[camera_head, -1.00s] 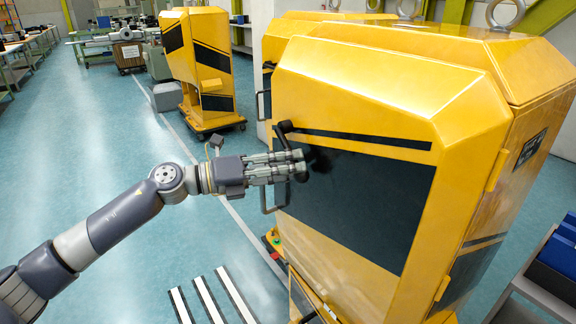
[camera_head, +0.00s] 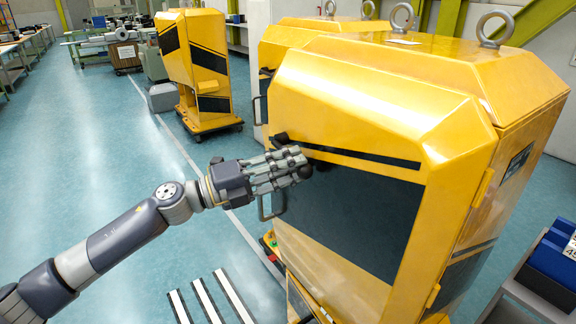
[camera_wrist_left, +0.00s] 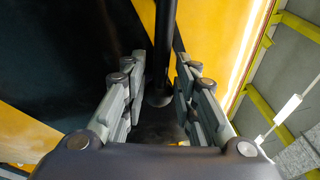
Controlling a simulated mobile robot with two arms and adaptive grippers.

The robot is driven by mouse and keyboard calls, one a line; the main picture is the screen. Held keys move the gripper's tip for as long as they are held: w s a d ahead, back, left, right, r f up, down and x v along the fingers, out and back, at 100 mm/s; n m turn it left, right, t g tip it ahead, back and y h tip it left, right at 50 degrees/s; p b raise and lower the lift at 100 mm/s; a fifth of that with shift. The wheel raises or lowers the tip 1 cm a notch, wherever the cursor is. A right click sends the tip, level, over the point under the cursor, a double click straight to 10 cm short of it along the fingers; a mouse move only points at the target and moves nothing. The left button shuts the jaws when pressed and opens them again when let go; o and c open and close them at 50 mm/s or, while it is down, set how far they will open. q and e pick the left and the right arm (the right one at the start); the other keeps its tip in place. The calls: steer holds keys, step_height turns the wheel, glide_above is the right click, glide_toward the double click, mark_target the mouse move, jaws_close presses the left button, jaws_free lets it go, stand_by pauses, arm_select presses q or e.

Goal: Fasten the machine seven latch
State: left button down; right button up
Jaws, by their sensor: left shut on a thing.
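The yellow machine (camera_head: 370,105) with a dark front panel (camera_head: 350,215) stands right of centre. Its black latch handle (camera_head: 283,140) is on the front near the left edge, mostly hidden behind my fingers in the head view. My left gripper (camera_head: 298,166) is at this handle, its fingers closed around it. In the left wrist view the black handle bar (camera_wrist_left: 164,50) runs between the two fingers (camera_wrist_left: 160,90), with a rounded end near them. Whether the latch is engaged cannot be told. My right gripper is not in view.
A metal loop handle (camera_head: 270,206) sticks out on the machine's left edge, just below my gripper. Another yellow machine (camera_head: 195,65) stands behind at the left. Blue bins (camera_head: 555,255) sit on a shelf at the right. The floor at left is open.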

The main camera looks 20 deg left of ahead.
arm_select(q)
steer(key=shift+r+n+t+p, duration=0.45)
steer(key=shift+r+n, duration=0.2)
steer(key=shift+n, duration=0.35)
steer(key=shift+r, duration=0.1)
steer(key=c, duration=1.3)
jaws_free()
steer(key=v, duration=1.2)
